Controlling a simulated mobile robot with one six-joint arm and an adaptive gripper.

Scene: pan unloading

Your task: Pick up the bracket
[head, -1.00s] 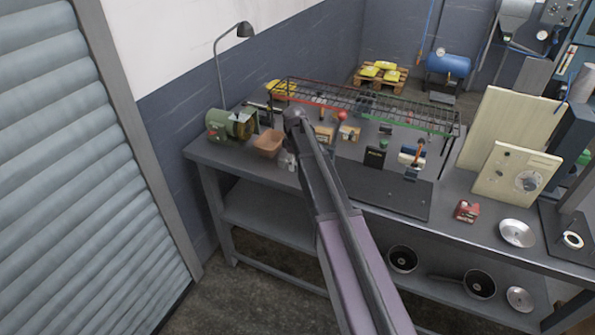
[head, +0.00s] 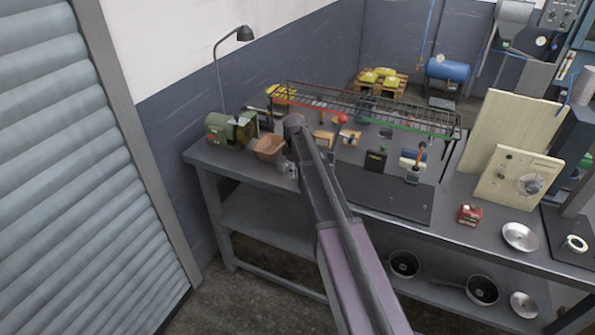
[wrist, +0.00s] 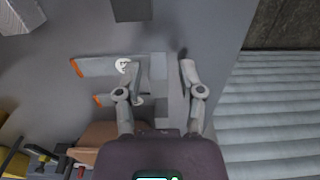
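A grey bracket-like piece (wrist: 159,68) lies on the grey bench top, between the fingers of my gripper (wrist: 157,68) in the wrist view. I cannot tell how far the fingertips are above the bench. In the head view my arm hides most of the gripper and the bracket; only small grey shapes show beside the brown bin.
A brown bin (head: 269,148) and a green machine (head: 230,131) stand at the bench's left end. A wire rack (head: 375,110) spans the back. In the wrist view, a grey orange-tipped tool (wrist: 98,66) lies left of my fingers. A shutter (head: 75,170) is at left.

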